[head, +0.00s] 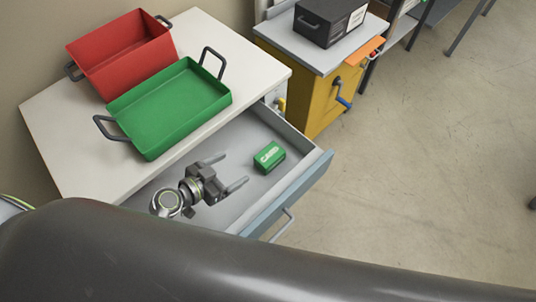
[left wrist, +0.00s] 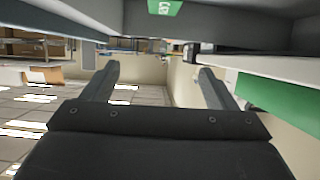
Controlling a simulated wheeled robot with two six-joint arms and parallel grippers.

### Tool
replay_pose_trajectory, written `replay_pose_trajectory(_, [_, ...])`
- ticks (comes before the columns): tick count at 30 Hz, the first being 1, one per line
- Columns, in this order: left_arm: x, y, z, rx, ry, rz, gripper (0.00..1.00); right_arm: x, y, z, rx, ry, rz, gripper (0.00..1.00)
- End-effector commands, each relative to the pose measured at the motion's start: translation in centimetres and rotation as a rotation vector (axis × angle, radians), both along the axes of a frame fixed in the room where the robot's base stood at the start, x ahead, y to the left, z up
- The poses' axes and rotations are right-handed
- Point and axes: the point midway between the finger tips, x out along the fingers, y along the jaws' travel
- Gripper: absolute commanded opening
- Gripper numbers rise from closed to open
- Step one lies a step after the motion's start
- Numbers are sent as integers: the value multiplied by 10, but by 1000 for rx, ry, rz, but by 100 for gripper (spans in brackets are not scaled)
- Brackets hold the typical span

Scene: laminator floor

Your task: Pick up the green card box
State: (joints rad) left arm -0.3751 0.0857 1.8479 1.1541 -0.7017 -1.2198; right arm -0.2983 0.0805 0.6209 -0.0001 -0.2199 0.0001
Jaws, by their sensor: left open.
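The green card box (head: 269,157), with white lettering on its top, lies in the open drawer (head: 222,207) in the head view. In the left wrist view the green box (left wrist: 165,7) shows only in part at the top edge. My left gripper (head: 226,172) is open and empty, over the drawer to the left of the box. Its fingers point toward the box and are apart from it. The two open fingers also show in the left wrist view (left wrist: 158,80). My right gripper is not in view.
A green tray (head: 168,108) and a red tray (head: 122,54), both with dark handles, stand on the white top (head: 60,125) above the drawer. A yellow cabinet (head: 318,101) with a black box (head: 329,20) stands behind. The floor at the right is mostly clear.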

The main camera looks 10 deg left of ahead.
Motion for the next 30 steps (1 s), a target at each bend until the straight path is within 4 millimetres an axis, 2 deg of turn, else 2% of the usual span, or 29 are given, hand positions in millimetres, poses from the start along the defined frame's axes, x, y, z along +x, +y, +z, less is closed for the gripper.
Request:
replay_pose_trajectory(1, [0, 0, -13, 0, 0, 0, 80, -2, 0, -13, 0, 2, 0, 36])
replay_pose_trajectory(8, [0, 0, -41, 0, 0, 0, 80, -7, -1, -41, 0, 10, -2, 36])
replay_pose_trajectory(12, [0, 0, -52, 0, 0, 0, 80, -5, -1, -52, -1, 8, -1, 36])
replay_pose_trajectory(16, [6, -4, -56, -1, 0, 0, 80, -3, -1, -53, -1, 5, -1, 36])
replay_pose_trajectory(30, [79, -53, -92, -2, 0, -1, 80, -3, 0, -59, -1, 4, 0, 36])
